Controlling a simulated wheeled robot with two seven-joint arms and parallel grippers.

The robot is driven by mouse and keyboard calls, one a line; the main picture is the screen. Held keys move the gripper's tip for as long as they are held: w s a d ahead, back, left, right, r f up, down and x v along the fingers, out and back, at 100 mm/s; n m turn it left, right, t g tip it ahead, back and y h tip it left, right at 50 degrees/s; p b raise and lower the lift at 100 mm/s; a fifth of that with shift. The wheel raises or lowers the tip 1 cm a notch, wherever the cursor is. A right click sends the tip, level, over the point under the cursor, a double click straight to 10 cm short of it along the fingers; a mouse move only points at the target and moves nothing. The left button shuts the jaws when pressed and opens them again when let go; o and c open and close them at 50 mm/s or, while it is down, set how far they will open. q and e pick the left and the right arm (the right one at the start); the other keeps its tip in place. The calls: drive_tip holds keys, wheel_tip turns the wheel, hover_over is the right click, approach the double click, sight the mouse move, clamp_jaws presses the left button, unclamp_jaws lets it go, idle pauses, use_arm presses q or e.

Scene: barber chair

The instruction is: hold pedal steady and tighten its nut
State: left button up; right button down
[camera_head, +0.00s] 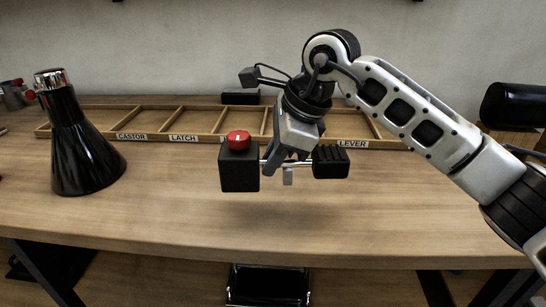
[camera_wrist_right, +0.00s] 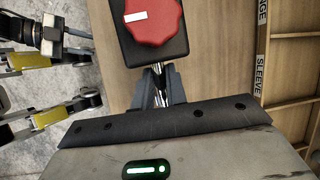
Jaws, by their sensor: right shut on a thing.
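The pedal is a black block (camera_head: 239,170) and a ribbed black pad (camera_head: 331,162) joined by a metal bar. A red scalloped nut (camera_head: 238,140) with a white mark sits on top of the block. My right gripper (camera_head: 284,167) is shut on the bar between block and pad and holds the pedal above the table, with a shadow below. In the right wrist view, the gripper (camera_wrist_right: 158,92) grips the bar, and the red nut (camera_wrist_right: 153,20) on the block (camera_wrist_right: 150,55) fills the top. The pad is hidden there. My left gripper is not in view.
A wooden tray (camera_head: 150,136) with labelled compartments runs along the back of the wooden table (camera_head: 150,212). A black cone with a chrome top (camera_head: 74,140) stands at the left. A black cylinder (camera_head: 512,105) is at the far right. The table front is clear.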

drive_tip(key=shift+w+a+f+b, duration=0.1)
drive_tip(key=shift+w+f+b, duration=0.15)
drive_tip(key=shift+w+f, duration=0.95)
drive_tip(key=shift+w+a+f+b, duration=0.1)
drive_tip(key=shift+w+f+b, duration=0.1)
drive_tip(key=shift+w+f, duration=1)
drive_tip(key=shift+w+f+b, duration=0.2)
drive_tip(key=shift+f+b, duration=0.15)
drive_tip(key=shift+b, duration=0.05)
